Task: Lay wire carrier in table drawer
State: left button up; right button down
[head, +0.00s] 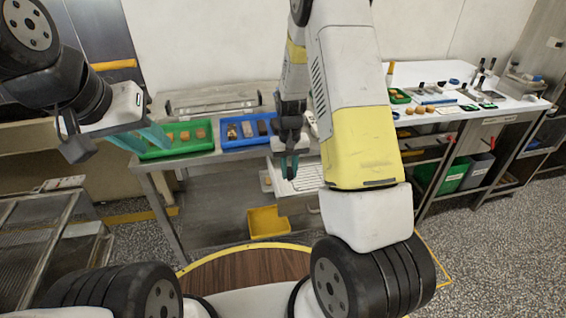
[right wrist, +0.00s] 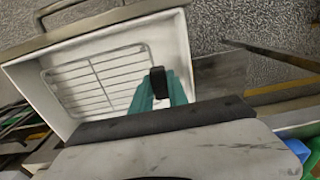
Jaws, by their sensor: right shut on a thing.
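The white table drawer (right wrist: 178,45) is pulled out below the tabletop; it also shows in the head view (head: 309,169). The wire carrier (right wrist: 90,84), a pale metal grid, is within the drawer's outline in the right wrist view. My right gripper (right wrist: 160,88) is shut on a black grip, seemingly the carrier's, near the drawer's right side. In the head view my right gripper (head: 289,172) points down over the drawer. I cannot tell whether the grid touches the drawer floor. My left gripper (head: 140,140) is open and empty near the green tray.
A green tray (head: 153,153) and a blue tray (head: 222,144) with small pieces stand on the steel table. A yellow bin (head: 267,222) is below the drawer. A white worktop (head: 440,107) with tools is at right. A wire-mesh machine (head: 40,240) stands at left.

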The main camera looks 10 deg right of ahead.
aim_at(289, 180)
jog(key=shift+f, duration=1.95)
jog(key=shift+f, duration=0.1)
jog(key=c, duration=1.3)
grip_release()
